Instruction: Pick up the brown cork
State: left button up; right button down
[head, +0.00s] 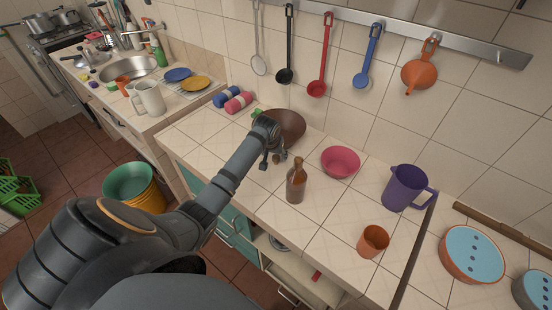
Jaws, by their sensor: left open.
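A small brown thing that looks like the cork (277,159) is on the tiled counter, just behind the brown bottle (296,184) and in front of the dark brown bowl (287,124). My left gripper (271,162) reaches in from the left and points down right at the cork. Its fingers are open, and part of the cork is hard to tell apart from the fingertips. I cannot tell whether they touch it. The bottle stands upright, close to the gripper on its right. My right gripper is not in view.
A pink bowl (340,161), purple pitcher (406,187) and orange cup (373,241) stand to the right. Blue (226,97) and pink (239,103) rolls lie at the back left. Utensils hang on the wall. Front counter tiles (325,228) are bare.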

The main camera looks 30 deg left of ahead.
aim_at(276, 157)
pick_arm(q)
jog(key=x, duration=0.3)
jog(key=shift+w+f, duration=0.1)
jog(key=c, duration=0.9)
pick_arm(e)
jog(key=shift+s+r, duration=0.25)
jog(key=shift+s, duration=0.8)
pick_arm(q)
jog(key=shift+o, duration=0.2)
